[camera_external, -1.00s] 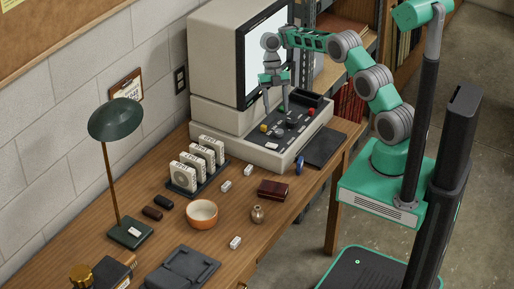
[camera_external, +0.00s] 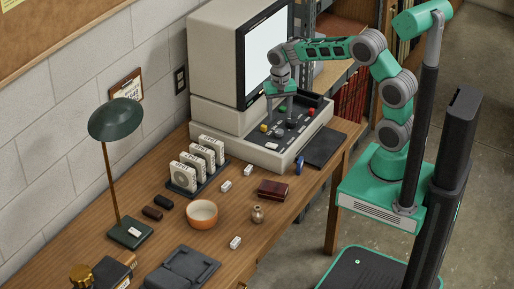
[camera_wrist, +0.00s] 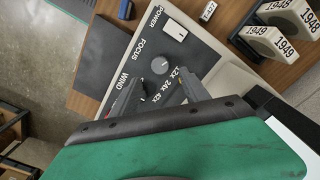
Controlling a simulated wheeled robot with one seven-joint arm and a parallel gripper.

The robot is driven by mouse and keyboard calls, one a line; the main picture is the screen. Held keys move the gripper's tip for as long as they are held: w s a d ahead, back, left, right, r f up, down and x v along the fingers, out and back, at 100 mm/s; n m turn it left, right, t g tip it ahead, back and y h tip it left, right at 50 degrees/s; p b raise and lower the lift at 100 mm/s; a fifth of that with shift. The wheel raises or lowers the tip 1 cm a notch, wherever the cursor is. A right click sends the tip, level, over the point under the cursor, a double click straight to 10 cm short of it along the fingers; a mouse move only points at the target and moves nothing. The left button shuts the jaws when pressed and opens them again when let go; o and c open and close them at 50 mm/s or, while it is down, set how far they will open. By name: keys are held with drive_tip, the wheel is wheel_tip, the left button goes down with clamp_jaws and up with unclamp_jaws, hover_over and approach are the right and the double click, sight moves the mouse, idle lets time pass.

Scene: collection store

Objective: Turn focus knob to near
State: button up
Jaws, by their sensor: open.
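The focus knob (camera_wrist: 158,66) is a small round grey knob on the dark control panel (camera_wrist: 125,55), beside the printed word FOCUS in the wrist view. No near or far mark is readable around it. My gripper (camera_wrist: 160,88) is open, with one dark finger toward each side of the picture and nothing held. In the wrist view the knob lies just beyond the gap between the fingertips; I cannot tell its height clearance. In the external view my gripper (camera_external: 279,117) points down over the panel of the beige reader (camera_external: 215,55), and the knob is hard to make out there.
A white power switch (camera_wrist: 175,30) sits near the knob. Yellow (camera_external: 264,128) and red (camera_external: 310,111) controls are on the same panel. The reader's screen housing rises behind my gripper. Film boxes (camera_external: 196,163), an orange bowl (camera_external: 202,214) and a lamp (camera_external: 116,119) stand on the desk.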

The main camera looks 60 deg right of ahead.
sight(279, 131)
wheel_tip(279, 131, down, 7)
drive_tip(key=shift+f+p, duration=0.15)
drive_tip(key=shift+p, duration=0.45)
clamp_jaws()
